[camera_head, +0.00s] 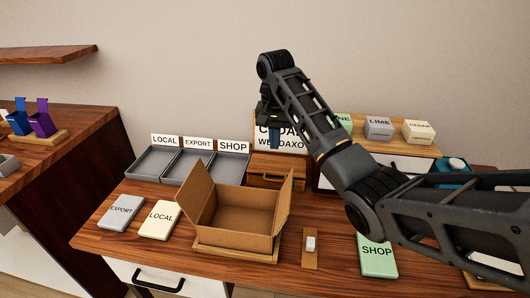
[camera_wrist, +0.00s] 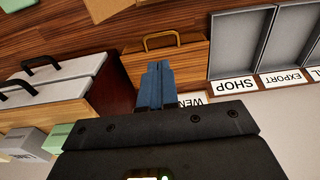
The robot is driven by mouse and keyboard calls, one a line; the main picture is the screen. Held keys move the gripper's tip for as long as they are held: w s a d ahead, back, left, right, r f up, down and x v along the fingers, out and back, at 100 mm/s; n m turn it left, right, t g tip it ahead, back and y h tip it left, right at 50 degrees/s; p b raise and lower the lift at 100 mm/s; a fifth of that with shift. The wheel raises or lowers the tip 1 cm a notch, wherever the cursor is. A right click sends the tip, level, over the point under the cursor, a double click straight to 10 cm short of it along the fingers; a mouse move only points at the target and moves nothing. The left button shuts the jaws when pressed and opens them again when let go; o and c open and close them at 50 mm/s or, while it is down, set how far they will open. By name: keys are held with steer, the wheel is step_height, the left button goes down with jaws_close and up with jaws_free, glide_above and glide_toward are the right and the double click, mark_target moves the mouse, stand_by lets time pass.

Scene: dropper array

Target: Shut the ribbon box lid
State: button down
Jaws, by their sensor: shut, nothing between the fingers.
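An open cardboard box (camera_head: 238,219) stands at the middle of the table with flaps raised at its left and right; its inside looks empty. A small brown wooden box with a handle (camera_head: 266,179) stands behind it; it also shows in the wrist view (camera_wrist: 190,56). No label in view reads ribbon, so I cannot tell which is the ribbon box. In the wrist view the fingers (camera_wrist: 155,78) overlap the wooden box; contact cannot be told.
Grey trays (camera_head: 157,163) labelled LOCAL, EXPORT and SHOP stand at the back left. EXPORT (camera_head: 121,212), LOCAL (camera_head: 160,219) and SHOP (camera_head: 377,258) blocks lie in front. A white-fronted drawer unit (camera_wrist: 62,75) stands beside the wooden box. My arm crosses the right side.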

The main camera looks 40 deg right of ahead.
glide_toward(275, 172)
steer(key=s+a+f, duration=0.1)
steer(key=f, duration=0.3)
steer(key=s+a+f, duration=0.1)
steer(key=f, duration=0.1)
steer(key=shift+s+a+f, duration=0.1)
steer(key=shift+s+a, duration=0.25)
